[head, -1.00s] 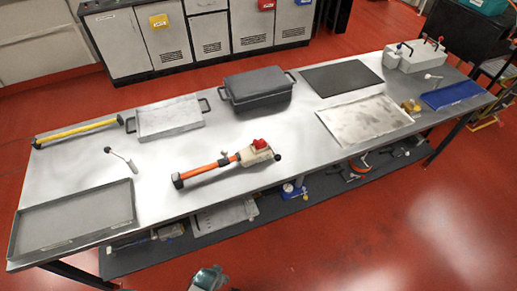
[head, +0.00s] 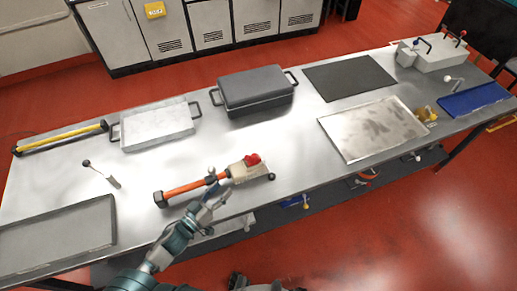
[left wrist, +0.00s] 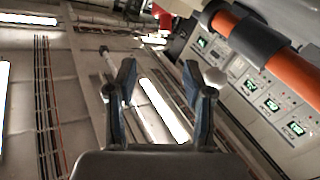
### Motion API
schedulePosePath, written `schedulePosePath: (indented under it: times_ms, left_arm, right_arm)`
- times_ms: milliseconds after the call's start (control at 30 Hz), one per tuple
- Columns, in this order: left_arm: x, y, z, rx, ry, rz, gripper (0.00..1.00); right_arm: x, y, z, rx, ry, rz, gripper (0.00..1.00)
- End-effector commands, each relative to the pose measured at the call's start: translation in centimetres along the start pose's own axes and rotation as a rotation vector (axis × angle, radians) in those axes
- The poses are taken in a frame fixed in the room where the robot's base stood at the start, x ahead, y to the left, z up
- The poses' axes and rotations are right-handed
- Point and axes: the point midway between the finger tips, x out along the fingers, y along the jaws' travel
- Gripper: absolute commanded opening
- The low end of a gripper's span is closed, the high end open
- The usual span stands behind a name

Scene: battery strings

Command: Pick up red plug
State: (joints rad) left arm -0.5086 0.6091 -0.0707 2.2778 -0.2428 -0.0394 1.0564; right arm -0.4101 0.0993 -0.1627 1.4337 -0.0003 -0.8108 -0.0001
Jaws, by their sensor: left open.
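The red plug (head: 252,159) sits on a pale block (head: 243,172) at the right end of an orange bar tool (head: 190,187), which lies on the steel table. My left gripper (head: 213,188) is near the front side of the orange bar, left of the red plug. In the left wrist view the fingers of my left gripper (left wrist: 160,82) are apart with nothing between them. The orange bar (left wrist: 285,68) with a dark collar shows there at the upper right, beside the fingers.
A grey lidded box (head: 255,92) and a shallow metal tray (head: 157,128) stand behind the tool. A speckled tray (head: 375,130) lies to the right. A small black-knobbed lever (head: 100,173) lies to the left. Bare tabletop surrounds the tool.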

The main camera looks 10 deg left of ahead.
Motion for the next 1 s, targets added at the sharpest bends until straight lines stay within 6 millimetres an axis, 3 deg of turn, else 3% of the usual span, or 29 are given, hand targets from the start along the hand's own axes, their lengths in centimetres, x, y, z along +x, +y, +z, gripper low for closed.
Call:
schedulePosePath:
  times_ms: [100,333,500,767,1000]
  left_arm:
    - [1.7,-0.3,-0.2,-0.001,0.005,0.004,0.52]
    - [6.8,-0.7,-0.1,-0.003,0.002,0.000,0.52]
    - [10.2,-0.5,-0.1,-0.001,0.001,-0.001,0.52]
    - [12.4,-0.2,0.1,0.002,-0.002,-0.003,0.52]
    - [15.9,-1.1,0.2,-0.003,-0.001,-0.002,0.52]
  right_arm:
    - [0.0,0.2,0.1,0.000,-0.001,0.003,0.40]
    - [0.2,-0.4,2.3,-0.001,-0.038,-0.006,0.40]
    - [0.2,-0.8,1.5,-0.001,-0.024,-0.011,0.40]
    - [0.2,-0.7,0.9,-0.001,-0.013,-0.010,0.40]
    - [0.1,0.0,1.1,0.000,-0.021,0.000,0.40]
